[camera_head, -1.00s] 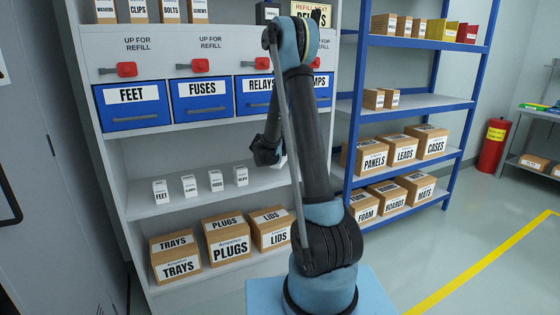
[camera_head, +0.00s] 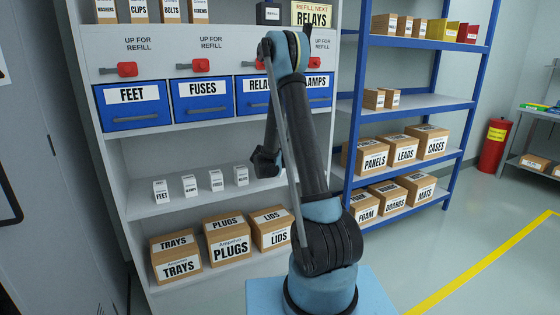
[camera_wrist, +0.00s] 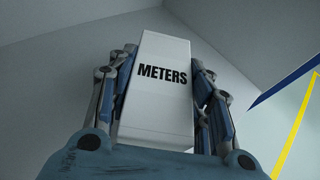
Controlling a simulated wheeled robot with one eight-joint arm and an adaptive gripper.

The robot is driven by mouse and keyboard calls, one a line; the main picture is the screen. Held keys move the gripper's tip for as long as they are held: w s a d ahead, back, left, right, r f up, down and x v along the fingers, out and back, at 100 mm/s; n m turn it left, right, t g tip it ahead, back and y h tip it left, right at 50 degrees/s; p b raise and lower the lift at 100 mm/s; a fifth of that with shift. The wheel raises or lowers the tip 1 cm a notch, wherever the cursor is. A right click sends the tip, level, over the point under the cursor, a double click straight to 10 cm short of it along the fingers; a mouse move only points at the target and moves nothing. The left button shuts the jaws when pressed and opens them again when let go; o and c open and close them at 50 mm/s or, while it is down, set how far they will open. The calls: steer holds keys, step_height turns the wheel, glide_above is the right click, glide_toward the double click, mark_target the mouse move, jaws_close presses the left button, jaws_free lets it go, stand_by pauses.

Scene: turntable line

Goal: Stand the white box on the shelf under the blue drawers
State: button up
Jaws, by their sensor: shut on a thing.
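A white box (camera_wrist: 166,75) marked METERS shows in the wrist view, seen along its long face. My gripper (camera_wrist: 165,58) is shut on it, with a finger on each side. In the head view my gripper (camera_head: 265,162) hangs at the right part of the shelf (camera_head: 205,202) under the blue drawers (camera_head: 204,98). The held box is hidden there behind my gripper and arm. I cannot tell whether the box touches the shelf.
Several small white boxes stand in a row on this shelf, the rightmost (camera_head: 241,176) left of my gripper. Brown cartons (camera_head: 228,240) stand on the level below. A blue-framed rack (camera_head: 350,150) is to the right.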

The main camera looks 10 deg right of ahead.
steer(key=o, duration=1.5)
steer(key=shift+c, duration=0.2)
steer(key=v, duration=1.2)
steer(key=s+d+r+m+g, duration=0.1)
steer(key=s+d+m+g, duration=0.15)
steer(key=s+m, duration=0.35)
steer(key=s+d+r+m+g+y, duration=0.1)
steer(key=s+d+r+m, duration=0.2)
steer(key=s, duration=0.5)
steer(key=s+d+m+g, duration=0.2)
steer(key=s+d+m, duration=0.1)
steer(key=s+m, duration=0.3)
steer(key=s+a+f+m+g+y, duration=0.1)
steer(key=s+f+m+g+y, duration=0.1)
steer(key=s+m, duration=0.5)
steer(key=s+a+f+m+g+y, duration=0.2)
steer(key=s+m, duration=0.6)
steer(key=s, duration=1.1)
steer(key=shift+s+f+y, duration=0.25)
steer(key=shift+f+y, duration=0.25)
steer(key=shift+f, duration=0.05)
